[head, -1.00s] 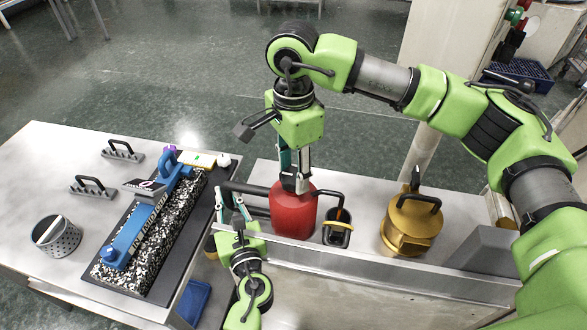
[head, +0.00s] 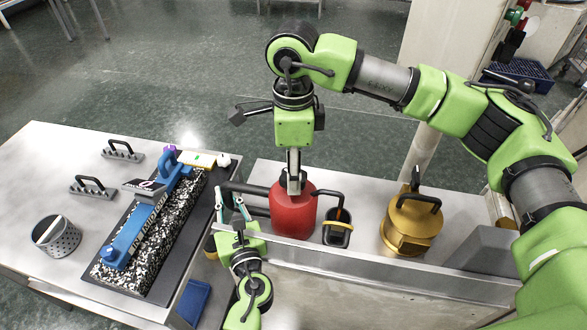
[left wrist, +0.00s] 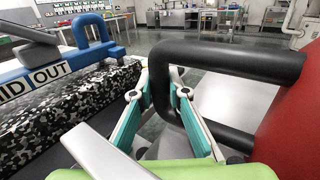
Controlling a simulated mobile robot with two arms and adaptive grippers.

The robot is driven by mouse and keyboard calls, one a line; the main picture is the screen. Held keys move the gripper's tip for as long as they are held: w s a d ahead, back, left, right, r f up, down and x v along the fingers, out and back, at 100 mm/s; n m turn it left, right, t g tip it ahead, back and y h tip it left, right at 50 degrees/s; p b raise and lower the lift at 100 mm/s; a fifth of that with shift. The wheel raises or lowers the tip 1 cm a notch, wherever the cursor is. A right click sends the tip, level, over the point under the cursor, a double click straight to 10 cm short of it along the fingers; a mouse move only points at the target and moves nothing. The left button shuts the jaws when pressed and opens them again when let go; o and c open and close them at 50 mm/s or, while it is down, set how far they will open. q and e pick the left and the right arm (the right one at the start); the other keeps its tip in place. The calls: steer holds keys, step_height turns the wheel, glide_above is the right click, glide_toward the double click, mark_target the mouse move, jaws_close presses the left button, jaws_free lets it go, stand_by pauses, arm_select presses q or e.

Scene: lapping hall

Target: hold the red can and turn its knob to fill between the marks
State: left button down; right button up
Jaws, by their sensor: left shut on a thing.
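The red can (head: 292,212) stands upright on the grey bench; its side also fills the right of the left wrist view (left wrist: 292,130). My left gripper (head: 230,205) is shut on the can's black handle (left wrist: 225,62), with its teal fingers on either side of the bar. My right gripper (head: 293,183) points straight down at the can's top. Its fingers line up edge-on and hide the knob, so I cannot tell its grip. A black spout (head: 328,193) bends from the can towards a dark cup with a yellow band (head: 338,232). The cup's fill level is not readable.
A brass can (head: 412,225) stands right of the cup. A metal ledge (head: 370,272) runs along the bench front. On the left table are a blue tool on a speckled block (head: 165,240), black-handled blocks (head: 92,188) and a perforated pot (head: 58,238).

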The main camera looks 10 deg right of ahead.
stand_by(0.3)
steer(key=o, duration=1.1)
step_height(320, 180, up, 12)
stand_by(0.3)
